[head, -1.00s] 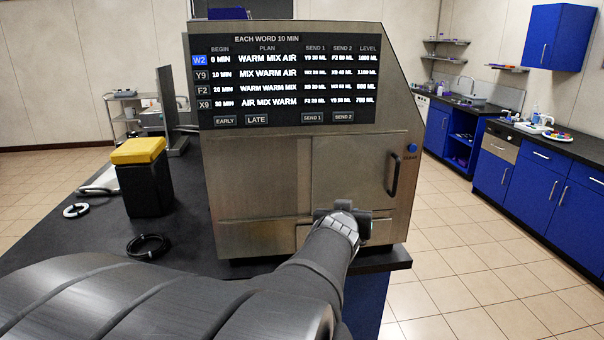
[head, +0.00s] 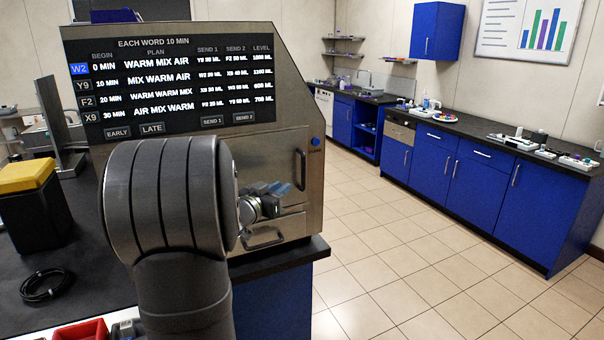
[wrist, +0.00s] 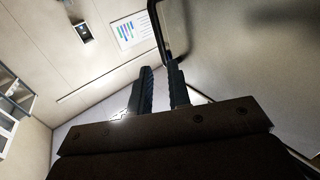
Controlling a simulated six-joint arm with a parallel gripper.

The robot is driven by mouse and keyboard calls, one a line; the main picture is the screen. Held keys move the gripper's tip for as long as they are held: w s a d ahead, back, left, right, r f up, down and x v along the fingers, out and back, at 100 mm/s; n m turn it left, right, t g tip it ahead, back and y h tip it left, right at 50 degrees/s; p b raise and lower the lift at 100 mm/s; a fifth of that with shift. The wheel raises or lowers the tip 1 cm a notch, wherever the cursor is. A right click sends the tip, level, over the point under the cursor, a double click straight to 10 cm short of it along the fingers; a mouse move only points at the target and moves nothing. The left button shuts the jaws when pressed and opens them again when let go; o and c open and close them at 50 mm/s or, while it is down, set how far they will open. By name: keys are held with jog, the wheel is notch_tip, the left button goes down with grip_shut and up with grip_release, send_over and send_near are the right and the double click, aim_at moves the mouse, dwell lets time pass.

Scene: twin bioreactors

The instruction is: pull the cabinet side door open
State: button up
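The steel cabinet (head: 255,145) stands on the dark bench with its display on the front. Its right-hand door (head: 270,155) looks closed, partly hidden by my arm. The door's dark upright handle (head: 300,170) is near the door's right edge. In the wrist view the handle (wrist: 160,35) is a bent bar at the top, beside the pale door face (wrist: 250,60). My gripper (head: 277,188) is just left of the handle in the head view. In the wrist view my gripper (wrist: 158,80) has a gap between its fingers; the handle's bend is close to the right fingertip. Contact cannot be told.
A lower handle (head: 263,238) sits under my gripper on the cabinet front. A black bin with a yellow lid (head: 25,178) and a black cable coil (head: 42,285) are on the bench at left. Tiled floor (head: 375,230) is free right of the cabinet.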

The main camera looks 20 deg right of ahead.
aim_at(302, 173)
jog(key=x, duration=1.2)
jog(key=shift+w+d, duration=0.1)
jog(key=shift+d, duration=0.1)
grip_shut()
